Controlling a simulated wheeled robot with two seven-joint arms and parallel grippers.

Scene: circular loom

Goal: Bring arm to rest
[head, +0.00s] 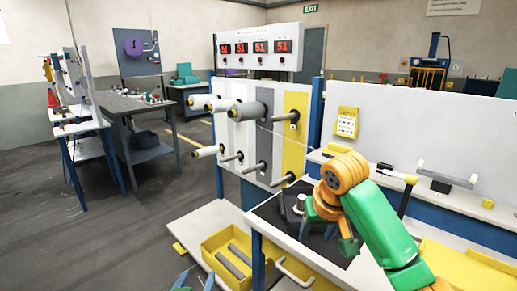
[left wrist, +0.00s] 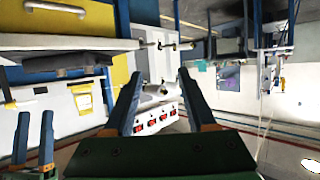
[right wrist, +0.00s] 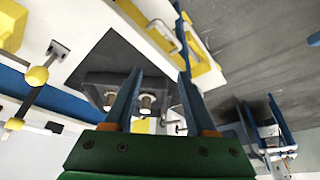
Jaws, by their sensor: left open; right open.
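My right arm (head: 385,225), green and orange, reaches in from the lower right over the white bench. Its gripper is partly hidden behind the wrist in the head view. In the right wrist view the right gripper (right wrist: 160,73) is open, its blue fingers apart. A dark holder with two pale spools (right wrist: 147,102) shows beyond them on a black mat (right wrist: 112,52); the gripper holds nothing. In the left wrist view the left gripper (left wrist: 160,73) is open and empty.
A panel (head: 241,135) with several spools and pegs stands ahead, under a counter display (head: 259,46). A yellow bin (head: 222,246) holding rods stands low beside the bench. A rail (head: 447,174) sits on the right-hand shelf. Open floor (head: 110,240) lies left.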

